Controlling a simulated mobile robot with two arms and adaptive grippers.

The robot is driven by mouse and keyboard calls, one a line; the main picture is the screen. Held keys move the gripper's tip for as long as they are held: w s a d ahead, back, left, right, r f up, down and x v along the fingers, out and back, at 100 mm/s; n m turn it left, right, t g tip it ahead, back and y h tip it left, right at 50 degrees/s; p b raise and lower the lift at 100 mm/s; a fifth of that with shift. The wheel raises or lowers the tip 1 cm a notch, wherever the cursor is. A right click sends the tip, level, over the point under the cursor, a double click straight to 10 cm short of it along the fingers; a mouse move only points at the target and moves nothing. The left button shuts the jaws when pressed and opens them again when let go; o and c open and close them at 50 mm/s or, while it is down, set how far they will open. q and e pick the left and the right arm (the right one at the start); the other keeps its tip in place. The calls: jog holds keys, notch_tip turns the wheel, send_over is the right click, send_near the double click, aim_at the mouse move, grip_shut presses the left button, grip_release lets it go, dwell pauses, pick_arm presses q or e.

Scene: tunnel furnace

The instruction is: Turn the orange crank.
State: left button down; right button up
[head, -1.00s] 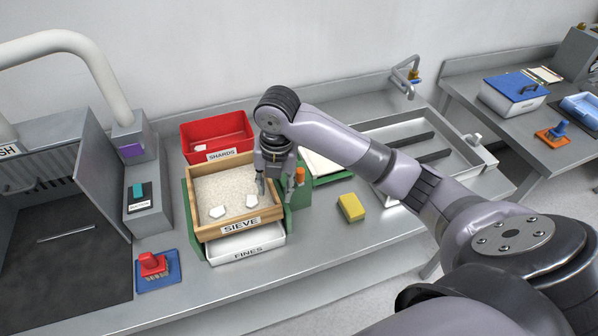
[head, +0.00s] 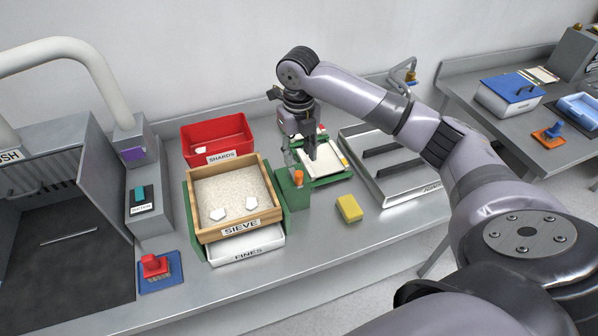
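The orange crank handle (head: 298,177) stands upright on a green housing (head: 293,194) at the right side of the sieve. The sieve (head: 190,204) is a wooden frame holding pale grains and two white shards, above a white tray marked FINES (head: 247,252). My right gripper (head: 300,160) points down just above and behind the orange handle. Its two fingers look apart, with nothing seen between them. Whether a finger touches the handle cannot be told. My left gripper is out of view.
A red SHARDS bin (head: 217,137) stands behind the sieve. A yellow sponge (head: 349,208) lies right of the crank, and a green-edged tray (head: 330,177) lies behind it. A red brush (head: 153,265) is at the front left.

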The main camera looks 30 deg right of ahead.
aim_at(299, 172)
notch_tip(299, 172, down, 9)
jog(key=shift+p, duration=1.1)
jog(key=shift+c, duration=0.5)
grip_shut()
